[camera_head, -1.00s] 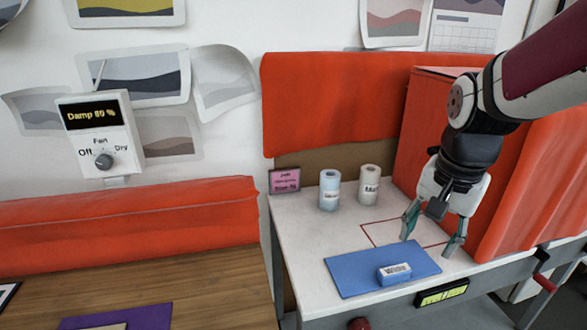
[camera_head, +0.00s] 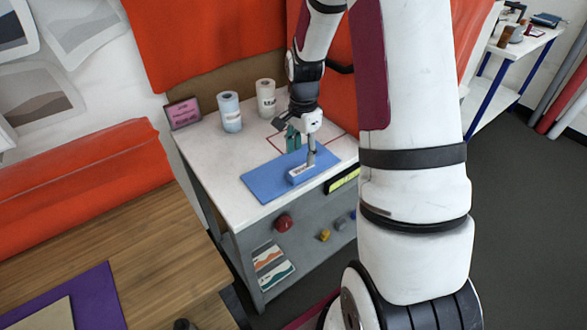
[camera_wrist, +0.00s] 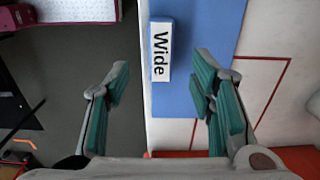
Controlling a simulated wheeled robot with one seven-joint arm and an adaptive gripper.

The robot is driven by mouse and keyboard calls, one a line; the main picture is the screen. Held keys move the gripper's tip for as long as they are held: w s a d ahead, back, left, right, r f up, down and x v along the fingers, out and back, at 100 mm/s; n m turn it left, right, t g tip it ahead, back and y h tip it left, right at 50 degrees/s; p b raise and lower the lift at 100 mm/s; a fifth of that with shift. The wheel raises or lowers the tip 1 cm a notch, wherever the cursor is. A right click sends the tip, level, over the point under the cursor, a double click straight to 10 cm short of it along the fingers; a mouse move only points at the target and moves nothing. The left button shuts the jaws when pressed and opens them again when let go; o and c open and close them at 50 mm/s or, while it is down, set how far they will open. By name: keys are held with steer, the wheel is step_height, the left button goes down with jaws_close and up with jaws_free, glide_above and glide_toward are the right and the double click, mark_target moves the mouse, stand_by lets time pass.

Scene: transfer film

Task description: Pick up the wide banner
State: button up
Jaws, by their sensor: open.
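A small white-topped block with a blue side (camera_head: 301,174), lettered "Wide" in the wrist view (camera_wrist: 160,48), lies on a blue mat (camera_head: 262,186) near the front edge of the white worktable. No other thing in view reads "wide". My gripper (camera_head: 302,150) is open and empty above the mat, close to the block's back side in the head view. In the wrist view, the block lies ahead of and between the two green-padded fingers (camera_wrist: 161,68), apart from both. I cannot tell the exact height of the fingers above it.
A light blue roll (camera_head: 230,112) and a white roll (camera_head: 266,98) stand at the back of the table beside a pink sign (camera_head: 183,112). A red outline (camera_head: 274,146) marks the tabletop behind the mat. A shelf below holds small items. A wooden table (camera_head: 130,225) stands left.

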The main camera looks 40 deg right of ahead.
mark_target(302, 169)
steer(key=shift+d+f+p, duration=0.1)
steer(key=shift+f+p, duration=0.6)
steer(key=shift+f, duration=3.3)
jaws_close()
